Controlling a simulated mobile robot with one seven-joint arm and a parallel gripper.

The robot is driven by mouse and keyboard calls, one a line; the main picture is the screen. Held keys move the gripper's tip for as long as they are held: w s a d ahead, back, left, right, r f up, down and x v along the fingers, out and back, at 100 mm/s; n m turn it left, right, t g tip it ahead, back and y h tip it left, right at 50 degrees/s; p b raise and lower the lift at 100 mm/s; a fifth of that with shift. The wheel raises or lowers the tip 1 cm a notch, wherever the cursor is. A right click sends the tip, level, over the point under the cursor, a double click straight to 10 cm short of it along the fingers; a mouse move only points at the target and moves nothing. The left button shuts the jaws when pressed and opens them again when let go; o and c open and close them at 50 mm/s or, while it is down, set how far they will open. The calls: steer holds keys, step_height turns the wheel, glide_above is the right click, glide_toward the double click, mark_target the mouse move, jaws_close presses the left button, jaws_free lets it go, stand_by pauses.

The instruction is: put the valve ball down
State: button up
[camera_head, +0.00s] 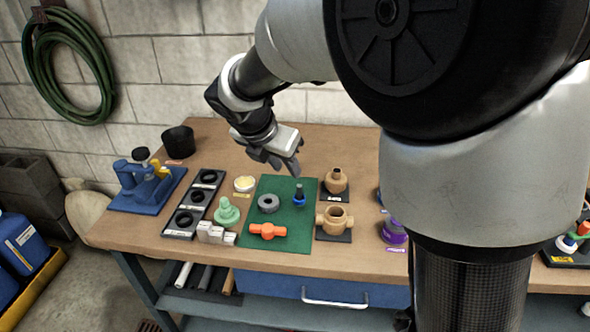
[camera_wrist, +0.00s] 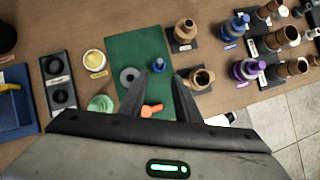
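A grey round piece with a hole through it, which looks like the valve ball (camera_head: 268,203), rests on the green mat (camera_head: 262,184). It also shows in the wrist view (camera_wrist: 129,75), left of my fingertips. My gripper (camera_head: 287,167) is above the far part of the mat, clear of it. In the wrist view my gripper's two fingers (camera_wrist: 162,78) stand apart with nothing held between them. A small blue-and-black stem (camera_head: 299,195) stands on the mat right of the grey piece. An orange handle (camera_head: 267,230) lies at the mat's near edge, partly behind a finger in the wrist view.
Right of the mat are two brass-coloured valve bodies (camera_head: 335,180) (camera_head: 336,218) on dark pads. Left are a pale green part (camera_head: 227,211), a yellow-topped tub (camera_head: 244,184), a black tray of rings (camera_head: 191,209) and a blue vise (camera_head: 146,187). Bare mat shows around the grey piece.

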steer(key=s+d+r+m+y, duration=0.1)
steer(key=s+d+r+m, duration=0.2)
steer(key=s+d+m, duration=0.3)
steer(key=s+d+r+m+y, duration=0.1)
steer(key=s+d+r+m, duration=0.3)
steer(key=s+m, duration=0.4)
steer(key=s+d+m+y, duration=0.1)
steer(key=s+d+m, duration=0.1)
steer(key=s+m, duration=0.8)
steer(key=m, duration=0.5)
steer(key=shift+s+f, duration=0.2)
steer(key=shift+f, duration=0.2)
